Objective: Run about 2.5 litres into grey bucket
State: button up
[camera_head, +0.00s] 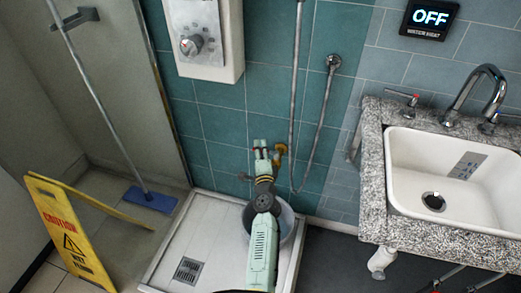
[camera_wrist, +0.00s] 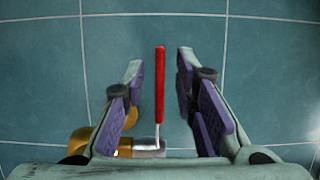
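The grey bucket (camera_head: 287,222) stands in the shower tray, partly hidden by my arm. Its inside is mostly hidden, so I cannot tell its water level. A brass tap (camera_head: 281,149) is on the tiled wall above it; its brass body also shows at lower left in the wrist view (camera_wrist: 84,143). The tap's red lever (camera_wrist: 160,88) points up in the wrist view. My gripper (camera_head: 262,151) is at the tap. In the wrist view its fingers (camera_wrist: 160,68) are open on either side of the lever, with a gap on both sides.
A display (camera_head: 430,18) reads OFF; its small lettering is unclear. The sink (camera_head: 410,165) is at right. A yellow caution sign (camera_head: 68,235) and a blue mop (camera_head: 150,199) stand at left. A shower unit (camera_head: 205,40) hangs above. The tray's left part (camera_head: 205,235) is clear.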

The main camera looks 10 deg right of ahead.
jog(key=shift+s, duration=0.1)
jog(key=s+a, duration=0.2)
jog(key=s, duration=0.9)
jog(key=shift+s, duration=0.35)
jog(key=shift+w, duration=0.1)
